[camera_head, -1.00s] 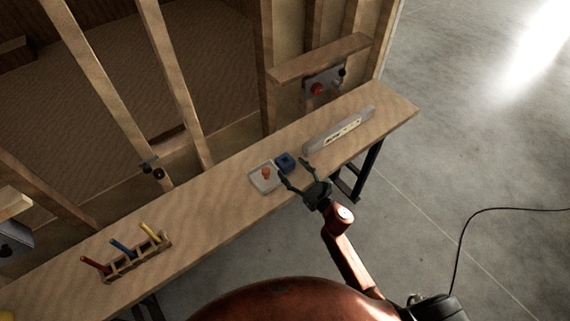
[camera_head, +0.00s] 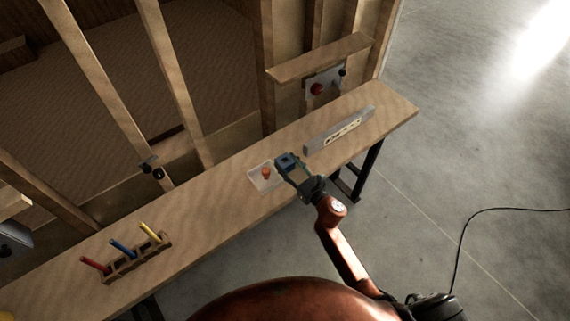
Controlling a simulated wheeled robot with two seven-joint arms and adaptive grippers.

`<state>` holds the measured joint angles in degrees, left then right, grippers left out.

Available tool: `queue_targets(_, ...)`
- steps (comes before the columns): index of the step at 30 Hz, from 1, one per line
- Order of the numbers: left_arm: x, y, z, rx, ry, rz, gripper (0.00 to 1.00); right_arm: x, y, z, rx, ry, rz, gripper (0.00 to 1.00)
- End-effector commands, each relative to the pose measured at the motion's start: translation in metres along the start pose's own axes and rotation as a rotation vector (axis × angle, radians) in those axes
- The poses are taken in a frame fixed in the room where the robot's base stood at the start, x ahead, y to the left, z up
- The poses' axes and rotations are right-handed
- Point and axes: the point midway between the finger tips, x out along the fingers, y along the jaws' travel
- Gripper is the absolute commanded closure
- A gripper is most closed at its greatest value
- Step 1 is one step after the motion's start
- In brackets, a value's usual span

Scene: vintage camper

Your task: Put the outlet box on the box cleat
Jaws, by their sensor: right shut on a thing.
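The blue outlet box (camera_head: 286,160) is at the right half of the workbench, beside a pale tray. My right gripper (camera_head: 290,168) is shut on it, with a finger on either side. I cannot tell whether the box still touches the bench top. A small dark fitting (camera_head: 152,168) on a wall stud behind the bench may be the box cleat; its shape is too small to make out. My left gripper is not in view.
The pale tray (camera_head: 257,181) holds an orange piece (camera_head: 266,173). A grey level (camera_head: 339,129) lies to the right on the bench (camera_head: 205,222). A wooden rack (camera_head: 137,262) with red, blue and yellow tools stands at left. The bench between tray and rack is clear.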

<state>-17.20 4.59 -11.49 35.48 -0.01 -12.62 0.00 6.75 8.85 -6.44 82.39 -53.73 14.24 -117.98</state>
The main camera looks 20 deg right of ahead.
Motion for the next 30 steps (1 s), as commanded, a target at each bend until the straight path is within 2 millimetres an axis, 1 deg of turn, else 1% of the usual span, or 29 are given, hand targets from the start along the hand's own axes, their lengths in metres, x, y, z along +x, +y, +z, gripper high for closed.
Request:
queue_targets(1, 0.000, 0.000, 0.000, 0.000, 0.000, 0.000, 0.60, 0.000, 0.000, 0.000, 0.000, 0.000, 0.000, 0.73)
queue_targets(9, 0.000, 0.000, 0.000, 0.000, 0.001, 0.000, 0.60, 0.000, 0.000, 0.001, 0.000, -0.001, 0.001, 0.91)
queue_targets(17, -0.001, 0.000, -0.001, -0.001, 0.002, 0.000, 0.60, 0.000, 0.000, 0.004, -0.002, -0.001, 0.001, 0.91)
queue_targets(20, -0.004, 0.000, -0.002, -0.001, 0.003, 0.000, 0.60, 0.000, 0.000, 0.012, -0.002, -0.002, 0.002, 0.91)
queue_targets(25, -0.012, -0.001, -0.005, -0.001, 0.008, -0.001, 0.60, 0.000, 0.000, 0.037, -0.006, -0.004, 0.003, 0.91)
queue_targets(29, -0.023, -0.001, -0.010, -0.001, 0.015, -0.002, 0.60, -0.017, 0.010, 0.059, -0.004, -0.003, 0.002, 0.91)
queue_targets(30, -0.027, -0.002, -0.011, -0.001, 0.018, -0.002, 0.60, -0.023, 0.013, 0.068, -0.005, -0.003, 0.003, 0.91)
